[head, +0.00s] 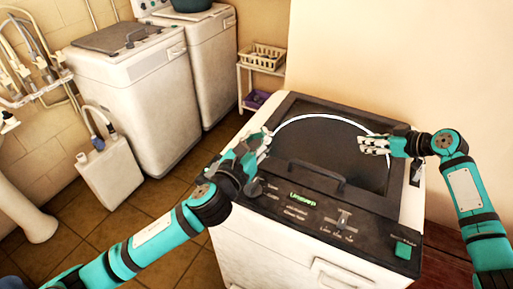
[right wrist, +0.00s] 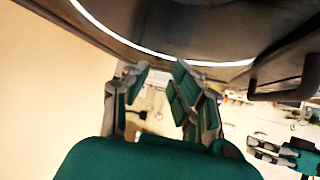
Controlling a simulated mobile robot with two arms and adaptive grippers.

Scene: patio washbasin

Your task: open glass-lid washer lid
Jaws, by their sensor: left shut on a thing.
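The glass-lid washer (head: 290,240) stands in front of me with its control panel toward me. Its dark lid (head: 325,148) has a bar handle (head: 316,175) near the front edge, and a white arc crosses the glass. I cannot tell whether the lid is slightly raised. My left gripper (head: 264,146) is shut at the lid's left edge; its fingers partly hide the contact. My right gripper (head: 374,146) is open and empty over the lid's right side. In the right wrist view its fingers (right wrist: 160,82) are apart, with the handle (right wrist: 284,82) to the right.
Two white machines (head: 140,95) stand at the back left. A small shelf (head: 243,85) with a cream basket (head: 262,57) is behind the washer. A white jug (head: 108,172) stands on the tiled floor at left. A wall rises behind the washer.

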